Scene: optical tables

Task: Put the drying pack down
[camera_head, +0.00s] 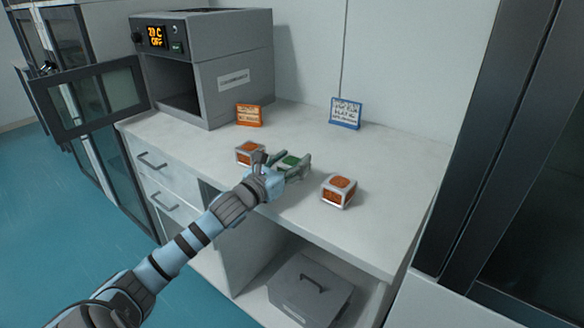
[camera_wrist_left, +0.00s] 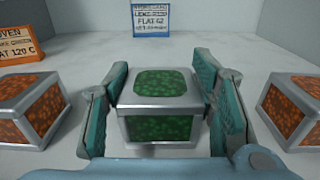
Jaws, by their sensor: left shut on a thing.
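A drying pack with green beads in a silver frame (camera_head: 291,160) is between the fingers of my left gripper (camera_head: 283,162), over the middle of the white counter. My left gripper is shut on it. In the left wrist view the green pack (camera_wrist_left: 161,105) sits upright and level between the two teal finger pads. I cannot tell whether its underside touches the counter. Two similar packs with orange beads stand on the counter, one to the left (camera_head: 249,153) and one to the right (camera_head: 339,191). My right gripper is not in view.
A grey oven (camera_head: 232,80) with its door (camera_head: 92,97) open stands at the back left. An orange sign (camera_head: 249,115) and a blue sign (camera_head: 345,113) stand behind the packs. The white counter (camera_head: 385,160) is clear at right. A grey case (camera_head: 310,290) sits below.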

